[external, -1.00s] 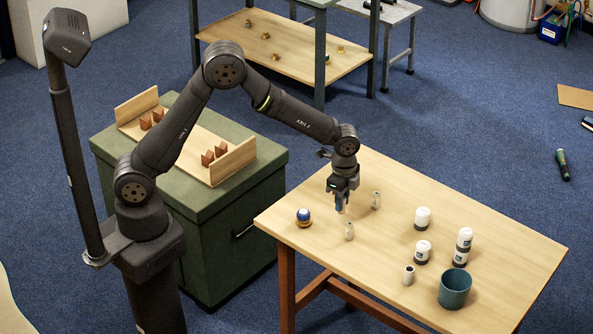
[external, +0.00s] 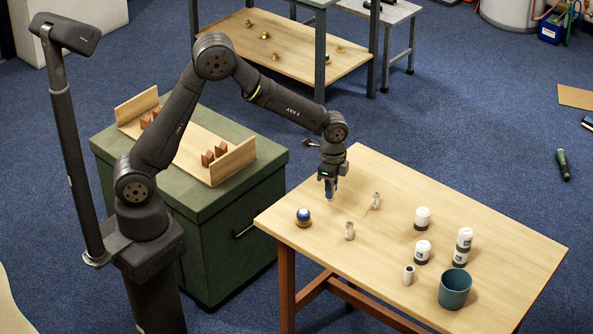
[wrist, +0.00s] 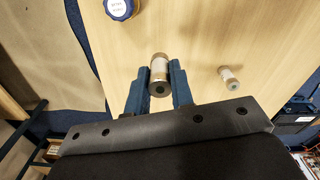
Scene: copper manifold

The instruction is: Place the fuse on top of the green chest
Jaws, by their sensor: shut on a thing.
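In the external view the fingers largely hide this fuse. The green chest (external: 215,250) stands left of the table, behind my arm. My gripper is to the right of it.
A wooden rack (external: 230,163) with several brown blocks sits on the chest top, leaving bare strips around it.

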